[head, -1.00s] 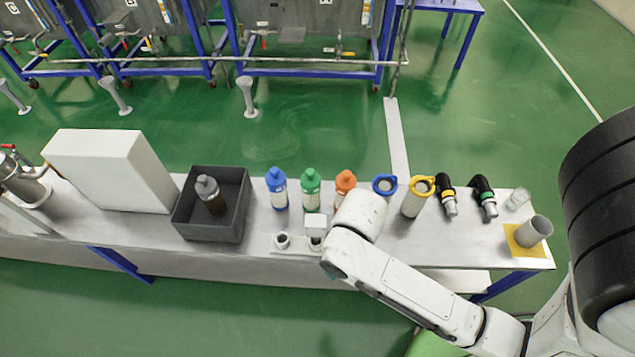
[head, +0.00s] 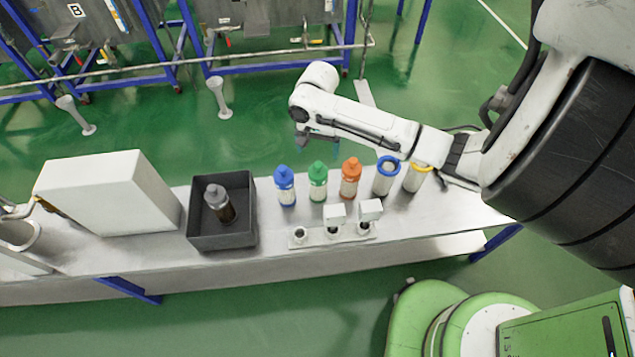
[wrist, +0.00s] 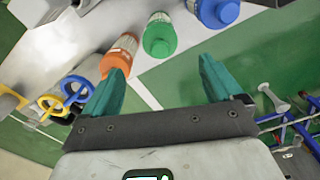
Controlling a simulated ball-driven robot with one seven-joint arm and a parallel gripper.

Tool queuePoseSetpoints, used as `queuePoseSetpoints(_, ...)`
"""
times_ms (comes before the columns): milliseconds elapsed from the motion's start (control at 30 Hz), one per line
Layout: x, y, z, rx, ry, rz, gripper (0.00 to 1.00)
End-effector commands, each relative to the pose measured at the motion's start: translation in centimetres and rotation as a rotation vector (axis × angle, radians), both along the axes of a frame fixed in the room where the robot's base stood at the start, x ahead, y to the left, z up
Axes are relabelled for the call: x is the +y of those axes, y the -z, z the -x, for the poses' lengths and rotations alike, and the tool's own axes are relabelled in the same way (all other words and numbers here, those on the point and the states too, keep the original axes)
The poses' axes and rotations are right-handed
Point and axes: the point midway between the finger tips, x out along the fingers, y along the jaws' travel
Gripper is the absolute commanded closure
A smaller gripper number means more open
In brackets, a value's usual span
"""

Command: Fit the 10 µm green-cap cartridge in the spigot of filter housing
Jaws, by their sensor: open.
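The green-cap cartridge (head: 318,182) stands upright on the table between a blue-cap cartridge (head: 285,186) and an orange-cap cartridge (head: 350,178). It also shows in the wrist view (wrist: 160,35), beyond and between my fingers. My gripper (head: 318,143) is open and empty, above and behind the row, apart from the cartridge; its teal fingers show in the wrist view (wrist: 158,85). A low pale strip with several round sockets (head: 333,238) lies at the table's front; white blocks stand at two of them. I cannot tell which part is the filter housing's spigot. The 10 µm marking is unreadable.
A dark grey bin (head: 222,240) holds a grey-capped bottle (head: 218,203). A large white box (head: 110,195) stands left of it. Blue-ringed (head: 385,178) and yellow-ringed (head: 417,178) cylinders stand right of the cartridges. The table (head: 440,215) is clear at front right.

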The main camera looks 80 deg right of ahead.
Motion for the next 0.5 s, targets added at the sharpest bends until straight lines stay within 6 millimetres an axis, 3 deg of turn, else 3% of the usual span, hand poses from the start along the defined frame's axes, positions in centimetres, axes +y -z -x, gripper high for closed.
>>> queuePoseSetpoints(300, 0.0, 4.5, -0.1, 0.000, 0.009, -0.003, 0.07)
queuePoseSetpoints(500, 0.0, 5.8, -0.1, 0.000, 0.007, -0.002, 0.07)
